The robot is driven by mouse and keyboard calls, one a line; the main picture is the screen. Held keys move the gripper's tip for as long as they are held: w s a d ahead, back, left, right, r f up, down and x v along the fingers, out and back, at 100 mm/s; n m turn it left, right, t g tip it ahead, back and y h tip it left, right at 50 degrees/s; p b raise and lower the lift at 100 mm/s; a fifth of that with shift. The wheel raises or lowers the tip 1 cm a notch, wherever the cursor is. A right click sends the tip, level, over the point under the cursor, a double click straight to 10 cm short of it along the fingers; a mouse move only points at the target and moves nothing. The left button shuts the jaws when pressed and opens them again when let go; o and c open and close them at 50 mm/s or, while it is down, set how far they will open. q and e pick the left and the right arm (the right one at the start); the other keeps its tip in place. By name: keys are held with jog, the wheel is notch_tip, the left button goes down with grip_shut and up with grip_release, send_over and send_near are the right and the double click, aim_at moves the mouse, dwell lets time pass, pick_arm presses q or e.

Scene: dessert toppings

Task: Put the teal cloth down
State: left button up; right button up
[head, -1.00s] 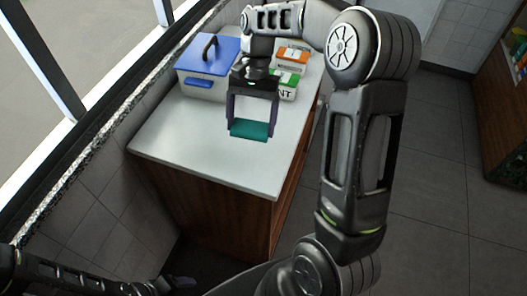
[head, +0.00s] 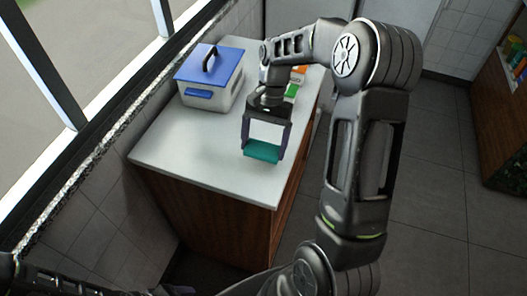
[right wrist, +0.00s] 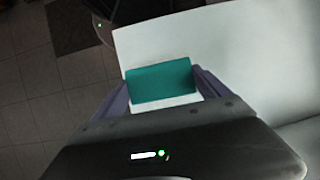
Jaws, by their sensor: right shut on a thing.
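The teal cloth (head: 262,152) is a small folded rectangle held between the two fingertips of my right gripper (head: 263,147). My right gripper is shut on it, with a finger at each end. The cloth is over the front right part of the white countertop (head: 190,140). In the right wrist view the cloth (right wrist: 160,80) lies between the fingers, with the white counter behind it. I cannot tell whether its underside touches the counter. My left gripper (head: 175,290) barely shows at the bottom edge, and its jaws cannot be made out.
A white container with a blue lid (head: 208,66) stands at the back left of the counter. An orange-and-white box (head: 299,71) and a green-and-white box (head: 291,91) are partly hidden behind my right arm. The counter's front and left middle are clear. A window runs along the left.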

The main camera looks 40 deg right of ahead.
aim_at(265, 144)
notch_tip(265, 144, down, 3)
jog(key=shift+f+p, duration=0.1)
jog(key=shift+p, duration=0.2)
jog(key=shift+f, duration=0.25)
jog(key=shift+f, duration=0.15)
jog(key=o, duration=1.3)
